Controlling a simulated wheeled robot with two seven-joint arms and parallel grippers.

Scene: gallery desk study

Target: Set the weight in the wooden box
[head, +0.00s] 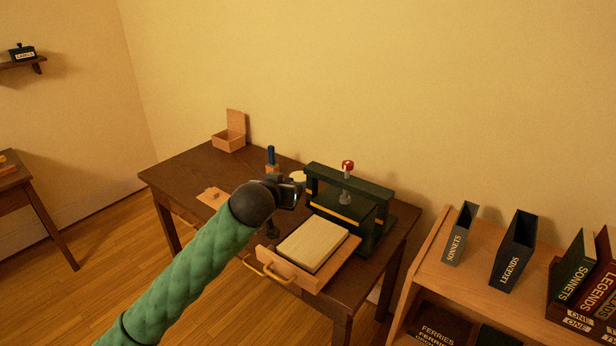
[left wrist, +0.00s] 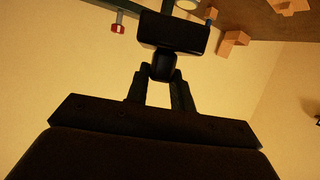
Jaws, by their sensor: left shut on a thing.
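The wooden box (head: 228,143) stands at the desk's far left corner with its lid raised. It also shows in the left wrist view (left wrist: 232,44), off to the upper right of the gripper. My left gripper (head: 289,191) is above the desk, in front of the press and to the right of the box. In the left wrist view my left gripper (left wrist: 162,78) is shut on the knob of the weight (left wrist: 175,34), a dark block. In the head view the weight is hard to make out against the gripper. My right gripper is not in view.
A dark green press (head: 349,180) with a red knob stands on the desk (head: 188,172). A blue-handled tool (head: 271,156) stands between box and press. A shelf unit (head: 436,262) with books stands right.

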